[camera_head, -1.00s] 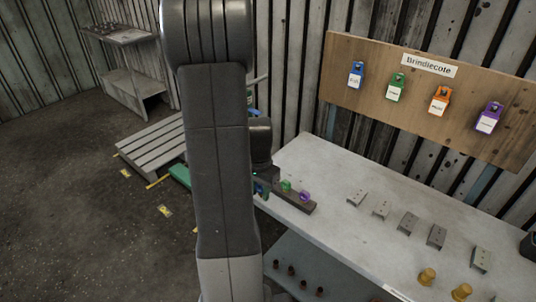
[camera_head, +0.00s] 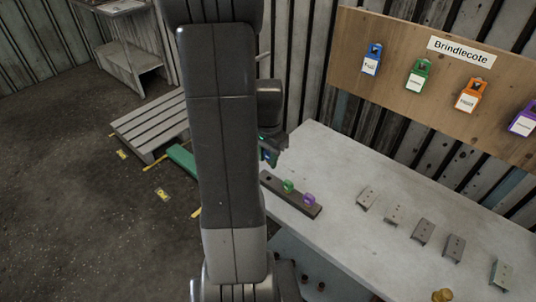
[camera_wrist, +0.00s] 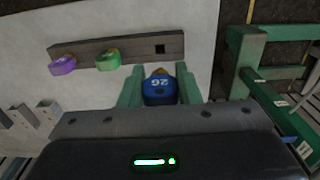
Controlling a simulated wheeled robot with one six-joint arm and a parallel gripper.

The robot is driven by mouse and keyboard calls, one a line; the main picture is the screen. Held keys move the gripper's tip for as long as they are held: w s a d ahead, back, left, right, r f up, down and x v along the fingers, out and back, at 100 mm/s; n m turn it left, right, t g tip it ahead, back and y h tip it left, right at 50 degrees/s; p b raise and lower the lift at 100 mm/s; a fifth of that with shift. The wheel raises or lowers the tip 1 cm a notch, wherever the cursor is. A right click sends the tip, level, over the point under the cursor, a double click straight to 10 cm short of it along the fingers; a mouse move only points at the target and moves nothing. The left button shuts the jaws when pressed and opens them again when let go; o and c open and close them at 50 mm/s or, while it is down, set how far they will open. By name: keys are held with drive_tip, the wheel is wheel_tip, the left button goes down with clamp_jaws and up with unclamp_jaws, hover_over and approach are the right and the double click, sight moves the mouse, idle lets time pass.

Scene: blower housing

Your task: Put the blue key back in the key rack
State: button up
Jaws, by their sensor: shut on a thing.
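The blue key (camera_wrist: 159,88) sits between the two green fingertips of my gripper (camera_wrist: 159,86) in the wrist view. My gripper is shut on it. In the head view, the gripper (camera_head: 270,152) with a bit of blue shows past my arm, above the bench's left end. The key rack (camera_head: 283,194) is a dark bar on the bench holding a green key (camera_head: 288,186) and a purple key (camera_head: 309,200). In the wrist view, the rack (camera_wrist: 135,48) has an empty square hole near its right end, just beyond the blue key, which appears apart from the rack.
The light bench top (camera_head: 350,190) carries several grey metal blocks (camera_head: 423,231) to the right. A wooden board (camera_head: 400,90) labelled Brindlecote holds several coloured tagged padlocks. A slatted pallet (camera_head: 150,120) stands on the floor at left. A green frame (camera_wrist: 260,80) is right of the bench.

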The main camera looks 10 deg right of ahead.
sight(268, 180)
drive_tip(key=shift+f+b, duration=2.75)
drive_tip(key=shift+f, duration=1)
drive_tip(key=shift+s+f, duration=0.1)
drive_tip(key=shift+s, duration=0.05)
